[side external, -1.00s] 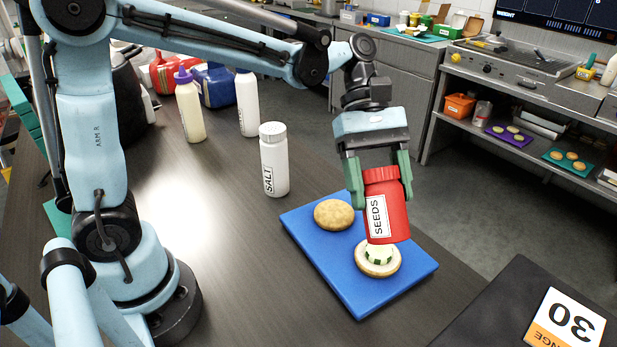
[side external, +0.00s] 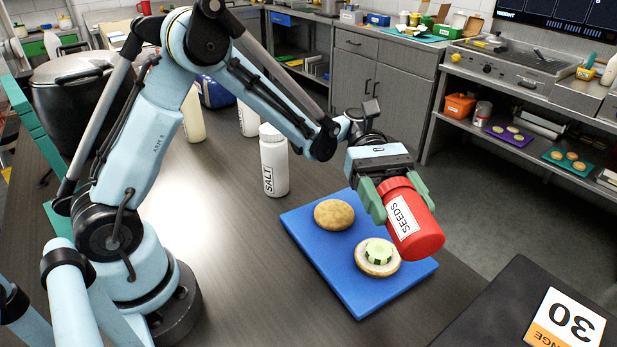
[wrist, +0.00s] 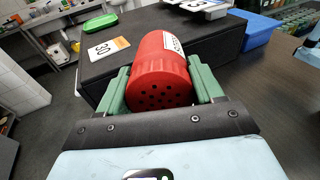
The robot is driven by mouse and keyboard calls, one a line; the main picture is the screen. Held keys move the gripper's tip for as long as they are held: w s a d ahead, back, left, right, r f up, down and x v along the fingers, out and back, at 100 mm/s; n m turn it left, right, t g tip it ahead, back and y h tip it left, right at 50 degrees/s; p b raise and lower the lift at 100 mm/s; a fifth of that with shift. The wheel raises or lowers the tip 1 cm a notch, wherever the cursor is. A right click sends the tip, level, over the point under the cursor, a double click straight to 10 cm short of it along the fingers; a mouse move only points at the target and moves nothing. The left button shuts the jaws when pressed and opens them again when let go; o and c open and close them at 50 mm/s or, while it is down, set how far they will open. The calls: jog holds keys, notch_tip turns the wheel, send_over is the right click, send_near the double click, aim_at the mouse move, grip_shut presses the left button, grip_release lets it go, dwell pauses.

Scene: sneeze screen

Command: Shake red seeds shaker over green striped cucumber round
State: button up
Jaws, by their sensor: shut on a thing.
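My gripper (side external: 398,203) is shut on the red seeds shaker (side external: 416,226), with a green finger on each side of it. The shaker is tilted and held above the right part of the blue board. In the wrist view, the shaker (wrist: 162,75) sits between the fingers, and its end with several holes faces the camera. The green striped cucumber round (side external: 379,251) lies on a bun half (side external: 376,268) on the blue board (side external: 335,265). The shaker is up and to the right of the round in the side view.
A second bun piece (side external: 334,214) lies on the board's upper left. A white salt shaker (side external: 273,165) stands upright behind the board. A dark box with a "30" label (side external: 566,322) is at the lower right. The table left of the board is clear.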

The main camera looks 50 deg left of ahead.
jog(key=g+h, duration=0.1)
jog(key=h, duration=0.1)
jog(key=f+g+h, duration=0.1)
jog(key=h, duration=0.2)
jog(key=shift+f, duration=0.1)
jog(key=shift+a, duration=0.1)
dwell(0.5)
jog(key=shift+f, duration=1.85)
jog(key=shift+r, duration=0.15)
jog(key=shift+r, duration=1.7)
jog(key=shift+f, duration=1.85)
